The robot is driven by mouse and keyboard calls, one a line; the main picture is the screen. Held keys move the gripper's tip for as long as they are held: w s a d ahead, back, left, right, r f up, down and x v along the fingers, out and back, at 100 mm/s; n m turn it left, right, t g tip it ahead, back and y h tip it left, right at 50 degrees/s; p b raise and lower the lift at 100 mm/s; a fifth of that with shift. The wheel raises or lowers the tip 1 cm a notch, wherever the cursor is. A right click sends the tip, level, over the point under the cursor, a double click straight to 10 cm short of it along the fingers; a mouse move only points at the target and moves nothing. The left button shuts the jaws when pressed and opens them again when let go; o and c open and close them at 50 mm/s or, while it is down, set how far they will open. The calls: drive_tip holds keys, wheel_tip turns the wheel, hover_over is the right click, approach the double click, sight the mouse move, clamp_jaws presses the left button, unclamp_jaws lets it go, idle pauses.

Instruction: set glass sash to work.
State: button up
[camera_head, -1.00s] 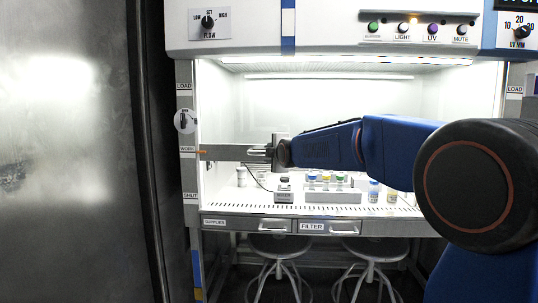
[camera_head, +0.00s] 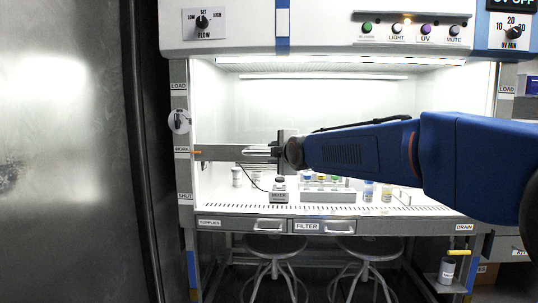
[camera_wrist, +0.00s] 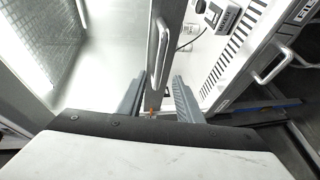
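The glass sash is a clear pane with a grey bottom rail (camera_head: 222,153). An orange pointer (camera_head: 197,153) at the rail's left end is level with the WORK label (camera_head: 182,150), between LOAD (camera_head: 178,86) and SHUT (camera_head: 185,196). A metal bar handle (camera_head: 258,151) is on the rail. My gripper (camera_head: 281,151) is at the rail, by the handle's right end. In the wrist view, the two fingers of my gripper (camera_wrist: 158,98) stand apart, with the rail and the handle (camera_wrist: 160,48) running between them. I see no clear contact.
Inside the cabinet, a small device (camera_head: 279,192), a vial rack (camera_head: 328,194) and several bottles stand on the work surface. Drawers (camera_head: 324,227) run along the front edge, with two stools (camera_head: 268,246) below.

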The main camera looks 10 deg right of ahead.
drive_tip(key=v, duration=0.6)
drive_tip(key=shift+s, duration=0.35)
drive_tip(key=s+d+f+m+g, duration=0.1)
drive_tip(key=s+f+m+g, duration=0.2)
drive_tip(key=s+f+m, duration=0.3)
drive_tip(key=s+d+f+m+g+h, duration=0.1)
drive_tip(key=s+f+m+g, duration=0.3)
drive_tip(key=s+f, duration=1.2)
drive_tip(key=s+d+f+m+g, duration=0.3)
drive_tip(key=s+f+m, duration=0.5)
drive_tip(key=s, duration=0.9)
wheel_tip(320, 180, down, 3)
drive_tip(key=shift+s+d+f+g, duration=0.25)
drive_tip(key=shift+s+g, duration=0.1)
drive_tip(key=shift+g, duration=0.15)
